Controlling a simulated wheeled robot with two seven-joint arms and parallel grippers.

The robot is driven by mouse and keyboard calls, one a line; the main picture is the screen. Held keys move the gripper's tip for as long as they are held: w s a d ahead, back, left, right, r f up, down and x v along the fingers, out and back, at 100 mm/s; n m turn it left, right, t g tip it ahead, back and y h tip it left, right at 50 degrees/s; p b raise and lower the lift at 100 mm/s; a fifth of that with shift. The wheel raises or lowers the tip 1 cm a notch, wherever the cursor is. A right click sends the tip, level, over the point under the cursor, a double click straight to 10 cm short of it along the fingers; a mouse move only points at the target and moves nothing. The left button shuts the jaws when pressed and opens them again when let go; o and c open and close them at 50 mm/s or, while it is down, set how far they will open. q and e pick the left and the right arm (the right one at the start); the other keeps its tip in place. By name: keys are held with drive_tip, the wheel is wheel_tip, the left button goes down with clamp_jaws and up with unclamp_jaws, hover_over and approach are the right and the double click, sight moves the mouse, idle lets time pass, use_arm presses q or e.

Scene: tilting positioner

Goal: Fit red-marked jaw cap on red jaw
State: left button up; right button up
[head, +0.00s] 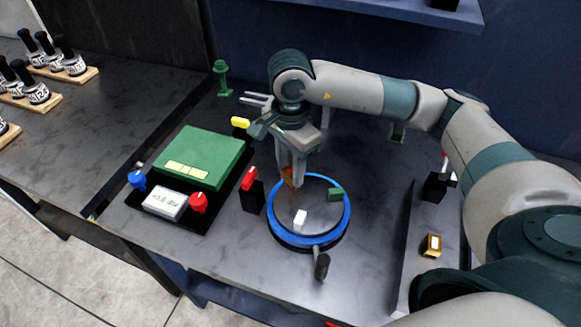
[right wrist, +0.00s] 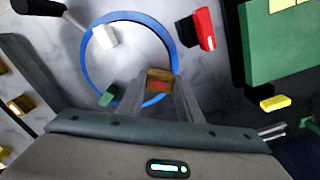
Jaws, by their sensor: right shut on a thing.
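My right gripper (head: 289,180) is shut on a brass-coloured jaw cap, over the far-left part of the positioner's blue ring (head: 348,215). In the right wrist view the jaw cap (right wrist: 160,80) shows a red mark and sits between the two fingers. A white jaw (head: 300,220) and a green jaw (head: 335,195) stand on the plate inside the ring. The red jaw is not visible; the cap and fingers cover that part of the ring. I cannot tell whether the cap touches a jaw. My left gripper is not in view.
A red-and-black block (head: 250,188) stands just left of the ring. A green box (head: 200,155) and a panel with blue and red knobs (head: 199,202) lie further left. A dark handle (head: 322,266) sticks out in front. Another brass cap (head: 432,245) lies at right.

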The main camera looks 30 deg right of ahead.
drive_tip(key=o, duration=1.7)
drive_tip(key=shift+c, duration=0.2)
drive_tip(key=shift+r, duration=0.1)
drive_tip(key=shift+r+p, duration=1.1)
drive_tip(key=shift+r, duration=2.3)
drive_tip(key=shift+s, duration=0.1)
